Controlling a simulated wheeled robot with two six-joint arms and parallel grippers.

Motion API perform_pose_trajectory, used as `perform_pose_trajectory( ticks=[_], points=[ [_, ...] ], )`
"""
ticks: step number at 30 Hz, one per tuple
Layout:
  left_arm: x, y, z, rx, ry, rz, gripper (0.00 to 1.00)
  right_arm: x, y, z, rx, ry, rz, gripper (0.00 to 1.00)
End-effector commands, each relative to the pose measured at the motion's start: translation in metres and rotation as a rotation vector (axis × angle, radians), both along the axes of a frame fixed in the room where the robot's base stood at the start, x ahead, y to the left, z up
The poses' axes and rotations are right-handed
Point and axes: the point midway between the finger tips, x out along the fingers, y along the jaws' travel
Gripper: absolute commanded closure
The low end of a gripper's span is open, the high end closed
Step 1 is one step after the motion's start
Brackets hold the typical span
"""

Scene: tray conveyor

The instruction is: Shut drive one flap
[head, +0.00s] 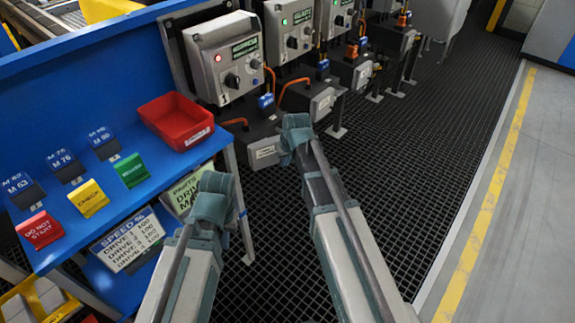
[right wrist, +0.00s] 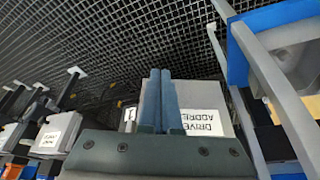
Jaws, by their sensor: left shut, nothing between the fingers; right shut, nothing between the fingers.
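The nearest drive unit (head: 248,132) is a dark box with a labelled light-grey front, below a grey control box (head: 225,65) with a red light. In the right wrist view a grey panel with an upside-down label reading "DRIVE ADDRESS" (right wrist: 203,122) lies behind my right gripper (right wrist: 161,75). I cannot tell whether this panel is the flap or how far it stands open. My right gripper, also in the head view (head: 295,122), is shut and empty beside the unit's front. My left gripper (head: 215,182) is shut and empty in front of the blue bench's right edge.
The blue bench (head: 130,190) holds a red tray (head: 178,120) and coloured cards. A speed sign (head: 128,240) hangs below. More drive units and control boxes (head: 290,32) run back in a row. The dark grid floor (head: 440,110) is clear on the right, up to a yellow line (head: 490,190).

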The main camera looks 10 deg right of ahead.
Motion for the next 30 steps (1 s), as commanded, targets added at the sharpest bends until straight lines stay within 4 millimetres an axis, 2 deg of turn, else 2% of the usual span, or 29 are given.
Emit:
perform_pose_trajectory(
  ticks=[8,15,19,30],
  points=[
    [0.0,0.0,0.0,0.0,0.0,0.0,1.0,0.005,-0.002,0.0,0.001,0.0,0.033,1.0],
    [0.0,0.0,0.0,0.0,0.0,0.0,1.0,0.031,-0.009,0.0,0.002,0.0,0.212,1.0],
    [0.0,0.0,0.0,0.0,0.0,0.0,1.0,0.049,-0.01,0.0,0.0,0.0,0.221,1.0],
    [0.0,0.0,0.0,0.0,0.0,0.0,1.0,0.051,-0.01,0.0,0.0,0.0,0.218,1.0]
  ],
)
